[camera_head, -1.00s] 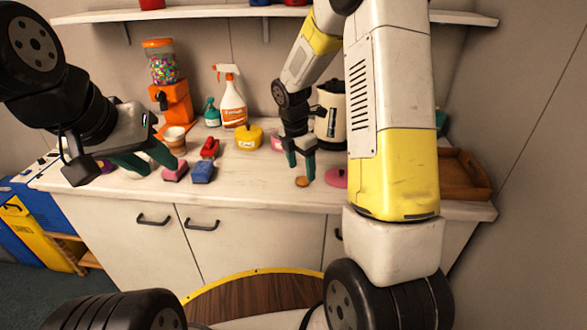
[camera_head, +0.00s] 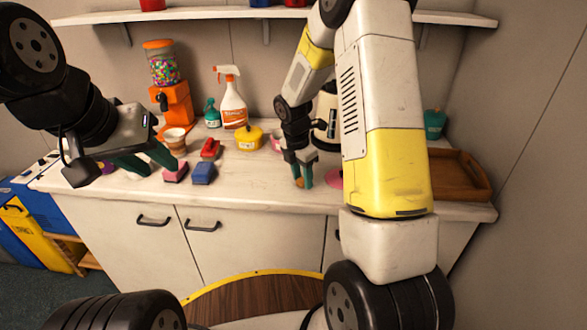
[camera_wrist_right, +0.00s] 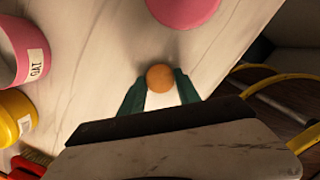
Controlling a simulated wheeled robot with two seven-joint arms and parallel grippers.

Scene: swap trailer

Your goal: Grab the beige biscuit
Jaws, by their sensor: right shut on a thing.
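The beige biscuit (camera_wrist_right: 160,78) is a small round orange-tan disc. In the right wrist view it sits between the tips of my right gripper's green fingers, which touch it on both sides. In the head view my right gripper (camera_head: 302,180) points down at the counter near its front edge, and the biscuit (camera_head: 299,183) shows only partly between the fingers. My left gripper (camera_head: 150,163) hangs at the left above the counter, its green fingers apart and empty.
A pink disc (camera_wrist_right: 183,8) lies close to the biscuit. A pink pot (camera_wrist_right: 18,50) and a yellow pot (camera_head: 249,139) stand nearby. A wooden tray (camera_head: 459,177) is at the right.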

